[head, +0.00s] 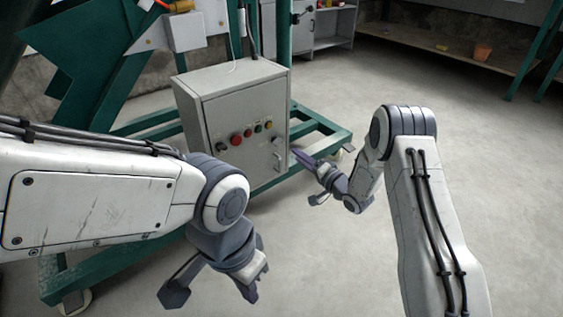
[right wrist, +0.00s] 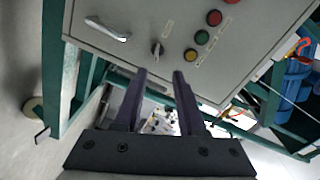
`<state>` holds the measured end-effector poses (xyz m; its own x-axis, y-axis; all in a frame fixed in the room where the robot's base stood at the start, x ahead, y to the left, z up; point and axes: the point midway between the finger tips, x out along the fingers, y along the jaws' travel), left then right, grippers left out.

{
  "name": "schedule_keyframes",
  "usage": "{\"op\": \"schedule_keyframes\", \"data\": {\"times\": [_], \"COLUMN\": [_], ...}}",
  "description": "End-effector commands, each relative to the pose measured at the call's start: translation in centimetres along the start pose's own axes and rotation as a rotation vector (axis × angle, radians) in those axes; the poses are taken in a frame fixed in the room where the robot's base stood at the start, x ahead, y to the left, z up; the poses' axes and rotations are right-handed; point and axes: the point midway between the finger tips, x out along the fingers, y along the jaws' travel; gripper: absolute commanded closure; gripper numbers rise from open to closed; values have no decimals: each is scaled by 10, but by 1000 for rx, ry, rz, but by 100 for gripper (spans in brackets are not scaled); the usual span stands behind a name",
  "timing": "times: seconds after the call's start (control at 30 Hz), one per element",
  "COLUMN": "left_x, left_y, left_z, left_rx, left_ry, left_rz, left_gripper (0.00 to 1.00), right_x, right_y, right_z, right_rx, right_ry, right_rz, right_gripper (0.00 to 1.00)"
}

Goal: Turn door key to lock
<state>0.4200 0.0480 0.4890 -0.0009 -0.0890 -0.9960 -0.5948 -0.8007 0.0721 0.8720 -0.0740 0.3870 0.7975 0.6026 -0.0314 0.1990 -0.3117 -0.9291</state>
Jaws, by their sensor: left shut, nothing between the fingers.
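The grey control cabinet (head: 235,110) stands on a green wheeled frame with its door shut. On the door is a small key or turning knob (head: 277,141), with a metal handle (head: 277,160) below it. In the right wrist view the key or knob (right wrist: 156,48) sits just beyond the fingertips, with the handle (right wrist: 108,30) left of it. My right gripper (right wrist: 160,75) is open and empty, pointing at the door's lower right area; the fingers look apart from the key. My left gripper (head: 215,285) hangs low in front of the frame, shut and empty.
Red, yellow and green buttons (head: 248,133) and a dark selector (head: 220,146) are on the door. Green frame rails (head: 315,120) run around the cabinet. Floor at right is clear; a shelf with an orange pot (head: 482,52) stands at the back.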

Motion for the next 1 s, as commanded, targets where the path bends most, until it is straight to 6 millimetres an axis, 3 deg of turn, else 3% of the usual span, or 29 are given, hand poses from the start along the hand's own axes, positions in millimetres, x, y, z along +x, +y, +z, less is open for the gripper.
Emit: {"op": "schedule_keyframes", "data": {"times": [0.03,0.2,0.7,1.0], "left_x": [9,15,65,70], "left_y": [-1,-1,-5,-5], "left_z": [0,1,3,4], "left_rx": [0,0,0,0], "left_ry": [1,1,1,0], "left_rz": [0,0,0,0], "left_gripper": [100,100,100,100], "right_x": [-2,4,87,102], "right_y": [11,13,11,7], "right_z": [2,2,3,1], "right_rx": [14,30,27,29], "right_ry": [4,4,4,5], "right_rz": [-15,-36,-35,-32], "right_gripper": [60,60,60,60]}}
